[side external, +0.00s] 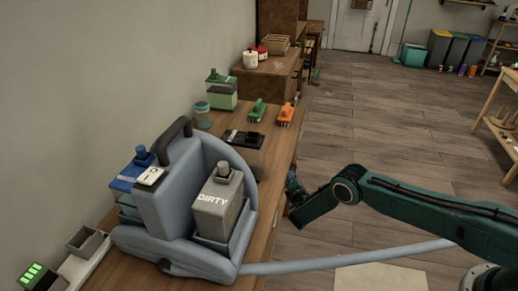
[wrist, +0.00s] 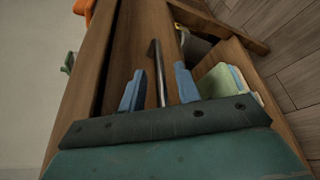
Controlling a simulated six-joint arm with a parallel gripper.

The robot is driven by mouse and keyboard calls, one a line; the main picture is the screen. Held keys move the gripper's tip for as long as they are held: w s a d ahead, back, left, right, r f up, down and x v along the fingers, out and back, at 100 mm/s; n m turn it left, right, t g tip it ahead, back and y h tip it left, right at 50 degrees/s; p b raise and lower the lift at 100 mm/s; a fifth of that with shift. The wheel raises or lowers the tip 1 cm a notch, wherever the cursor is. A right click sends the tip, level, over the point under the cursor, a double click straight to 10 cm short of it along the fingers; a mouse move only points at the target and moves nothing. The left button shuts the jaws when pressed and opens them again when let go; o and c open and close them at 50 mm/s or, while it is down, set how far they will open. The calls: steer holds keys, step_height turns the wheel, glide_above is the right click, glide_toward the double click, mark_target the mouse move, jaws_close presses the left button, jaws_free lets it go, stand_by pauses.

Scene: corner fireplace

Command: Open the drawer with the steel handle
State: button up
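The steel handle (wrist: 158,72) is a thin metal bar on a brown wooden drawer front (wrist: 133,42) in the wrist view. My gripper (wrist: 160,88) is open, with one blue finger on each side of the bar. A space shows between the bar and each finger. In the side external view my gripper (side external: 292,186) is at the front edge of the wooden bench, low beside the grey machine. The handle and drawer front are hidden there. A dark strip runs along the drawer front's left edge in the wrist view; I cannot tell how deep it is.
A grey-blue machine (side external: 170,205) with a "DIRTY" tank stands on the bench (side external: 262,205), its hose crossing below my arm. Green and orange brushes (side external: 285,115) lie farther back. A green and yellow sponge-like block (wrist: 228,84) sits in an open compartment beside the drawer front.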

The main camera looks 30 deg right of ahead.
steer(key=shift+w, duration=0.1)
jaws_close()
steer(key=shift+d, duration=0.15)
steer(key=s+d, duration=1.5)
steer(key=shift+s+d, duration=0.15)
steer(key=shift+s, duration=0.1)
stand_by(0.4)
jaws_free()
